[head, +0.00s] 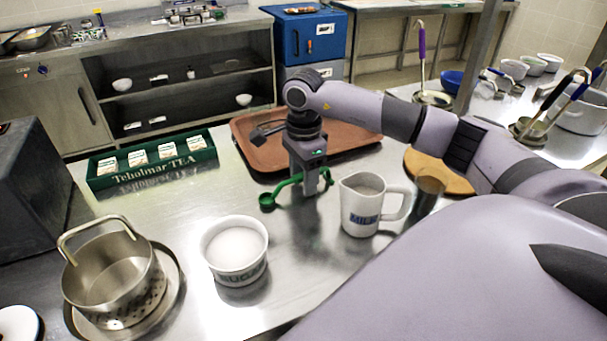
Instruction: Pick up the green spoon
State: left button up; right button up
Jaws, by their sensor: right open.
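The green spoon (268,200) is on the steel counter, its bowl at the left and its handle running right toward my right gripper. My right gripper (311,188) points down over the handle, with its fingers low beside it. The gripper is open. Part of the handle is hidden by the fingers, and I cannot tell whether they touch it. My left gripper is not in view.
A white milk jug (361,210) stands close to the right of my right gripper. A sugar bowl (235,250) and a steel strainer pot (115,285) are at front left. A brown tray (262,150) and a green tea box (150,178) lie behind.

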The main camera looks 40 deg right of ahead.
grip_shut()
notch_tip(320, 180, up, 20)
jog(key=p, duration=0.3)
dwell(0.4)
